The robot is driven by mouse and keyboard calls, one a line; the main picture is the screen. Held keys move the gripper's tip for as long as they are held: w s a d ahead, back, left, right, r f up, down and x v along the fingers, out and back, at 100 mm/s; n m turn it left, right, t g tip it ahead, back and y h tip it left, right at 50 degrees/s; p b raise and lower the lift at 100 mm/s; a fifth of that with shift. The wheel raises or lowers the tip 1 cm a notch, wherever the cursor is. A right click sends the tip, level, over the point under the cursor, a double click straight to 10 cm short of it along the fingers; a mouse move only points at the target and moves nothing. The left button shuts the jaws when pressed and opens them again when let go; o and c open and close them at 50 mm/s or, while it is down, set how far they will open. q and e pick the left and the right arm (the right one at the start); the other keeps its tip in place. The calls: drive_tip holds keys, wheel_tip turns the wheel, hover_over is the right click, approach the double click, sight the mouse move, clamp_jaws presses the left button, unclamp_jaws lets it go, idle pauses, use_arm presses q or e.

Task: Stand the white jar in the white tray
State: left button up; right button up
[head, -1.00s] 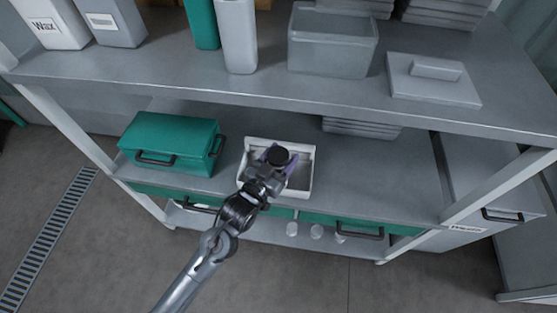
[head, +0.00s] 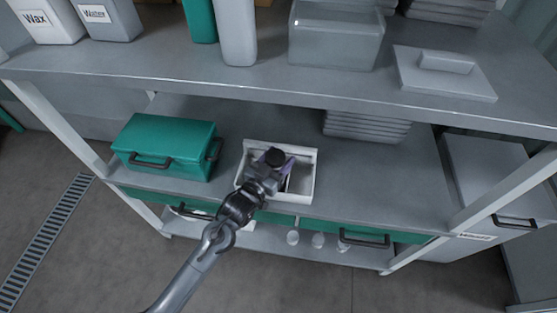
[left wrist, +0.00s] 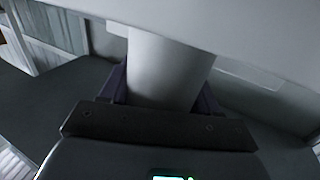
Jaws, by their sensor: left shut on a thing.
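The white tray (head: 311,180) stands on the middle shelf, right of the green box. My left gripper (head: 281,168) is over the tray, its purple fingers within the tray's outline in the head view. In the left wrist view, the white jar (left wrist: 165,68) is a pale cylinder between the fingers of my left gripper (left wrist: 162,92), which is shut on it. In the head view the gripper mostly hides the jar. I cannot tell whether the jar touches the tray floor. My right gripper is not in view.
A green box (head: 166,147) with dark handles stands left of the tray. Stacked grey trays (head: 366,126) lie behind to the right. The upper shelf (head: 180,75) overhangs the back. Free shelf room (head: 370,180) lies right of the tray. Small clear jars (head: 318,241) stand below.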

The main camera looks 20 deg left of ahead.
use_arm(q)
drive_tip(key=o, duration=1.3)
drive_tip(key=shift+f, duration=0.1)
drive_tip(key=shift+s+r, duration=0.2)
drive_tip(key=s+a+f+g+y+p, duration=0.1)
drive_tip(key=s+g, duration=0.3)
drive_tip(key=s, duration=0.7)
drive_tip(key=s+a+f+g+y+p, duration=0.1)
drive_tip(key=s+g, duration=0.4)
drive_tip(key=s, duration=0.6)
drive_tip(key=s+a+f+g+y+p, duration=0.1)
drive_tip(key=s+f+g, duration=0.3)
drive_tip(key=s, duration=0.7)
drive_tip(key=shift+a+f+g+y+p, duration=0.15)
drive_tip(key=shift+a+g, duration=0.1)
drive_tip(key=shift+a, duration=0.15)
drive_tip(key=shift+a+f+g+y+p, duration=0.15)
drive_tip(key=shift+a+g, duration=0.1)
drive_tip(key=shift+a, duration=0.15)
